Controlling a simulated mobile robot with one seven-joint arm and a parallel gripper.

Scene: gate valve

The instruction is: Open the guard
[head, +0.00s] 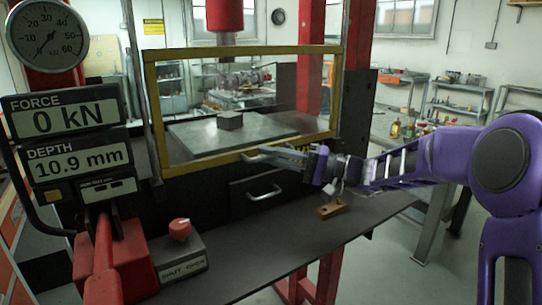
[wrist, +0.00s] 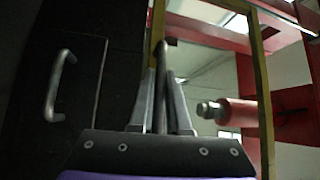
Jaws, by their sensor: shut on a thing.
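The guard (head: 151,105) is a clear panel in a yellow frame, standing upright across the front of the press. A grey bar handle (head: 262,157) runs along its lower edge. My gripper (head: 303,163) is at the right part of this handle. In the wrist view, the two fingers of my gripper (wrist: 163,105) are shut on the handle bar (wrist: 161,60), which passes between them. The yellow frame also shows there (wrist: 260,75). Behind the guard, a grey block (head: 230,120) sits on the press plate (head: 190,140), under the red ram (head: 225,15).
Below the guard is a drawer with a metal handle (head: 263,193). The dark shelf (head: 265,245) carries a red-knobbed SHUT/OPEN box (head: 181,255) and a small wooden block (head: 331,208). A gauge (head: 46,35) and force and depth displays (head: 66,115) stand at left.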

